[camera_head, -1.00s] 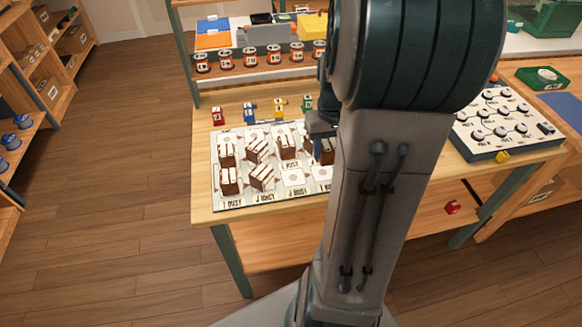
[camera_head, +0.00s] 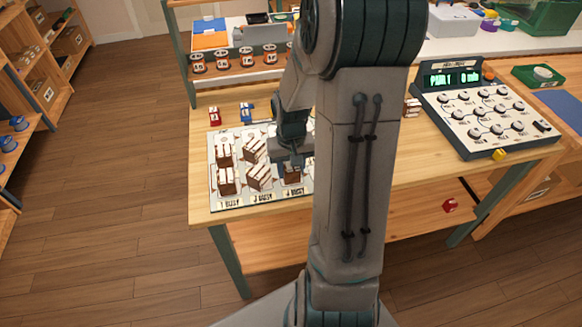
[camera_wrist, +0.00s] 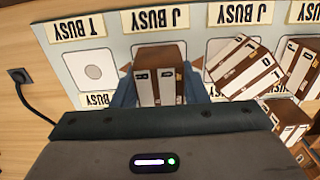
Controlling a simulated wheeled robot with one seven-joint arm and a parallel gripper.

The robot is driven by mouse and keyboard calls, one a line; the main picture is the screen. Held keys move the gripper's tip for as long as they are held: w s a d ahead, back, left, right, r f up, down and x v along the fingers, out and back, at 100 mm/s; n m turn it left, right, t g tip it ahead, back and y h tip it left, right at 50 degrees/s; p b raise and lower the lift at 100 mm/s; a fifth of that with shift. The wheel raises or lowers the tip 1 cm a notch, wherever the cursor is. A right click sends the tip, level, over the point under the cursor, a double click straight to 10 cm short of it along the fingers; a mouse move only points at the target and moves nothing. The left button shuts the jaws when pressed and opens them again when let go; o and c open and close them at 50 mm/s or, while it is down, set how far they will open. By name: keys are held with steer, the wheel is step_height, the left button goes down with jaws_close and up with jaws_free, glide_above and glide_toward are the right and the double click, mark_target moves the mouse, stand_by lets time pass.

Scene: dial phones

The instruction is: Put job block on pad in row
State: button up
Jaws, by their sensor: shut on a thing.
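My gripper (camera_head: 291,163) is over the front row of the white board (camera_head: 232,205) on the table. It is shut on a brown-and-white job block (camera_head: 292,176). In the wrist view, the block (camera_wrist: 160,72) sits between the blue fingers (camera_wrist: 160,92), over a pad in a "J BUSY" column. I cannot tell whether it touches the board. Beside it, a pad with a grey disc (camera_wrist: 93,72) is empty under "T BUSY". On its other side, a tilted block (camera_wrist: 243,67) covers a pad. More blocks (camera_head: 226,180) stand on the board's left columns. My arm hides the board's right part.
Red (camera_head: 214,116) and blue (camera_head: 248,112) pieces stand behind the board. A rack of orange-labelled cans (camera_head: 221,62) is at the back. A dial phone panel (camera_head: 487,115) with a lit green display stands at right, with a small block (camera_head: 412,107) beside it.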

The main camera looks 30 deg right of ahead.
steer(key=shift+f, duration=0.2)
steer(key=o, duration=1)
steer(key=shift+r, duration=0.1)
step_height(320, 180, up, 11)
steer(key=shift+r+p, duration=0.1)
steer(key=shift+p, duration=0.3)
steer(key=s+a+r+n+t, duration=0.1)
steer(key=s+a+r, duration=0.1)
steer(key=s+a, duration=0.2)
steer(key=s+a+r+n+t, duration=0.1)
steer(key=s+a, duration=0.3)
steer(key=s+a+r+n, duration=0.1)
steer(key=s+a+r, duration=0.1)
steer(key=s+a, duration=0.2)
steer(key=shift+r+t, duration=0.35)
steer(key=shift+t, duration=0.05)
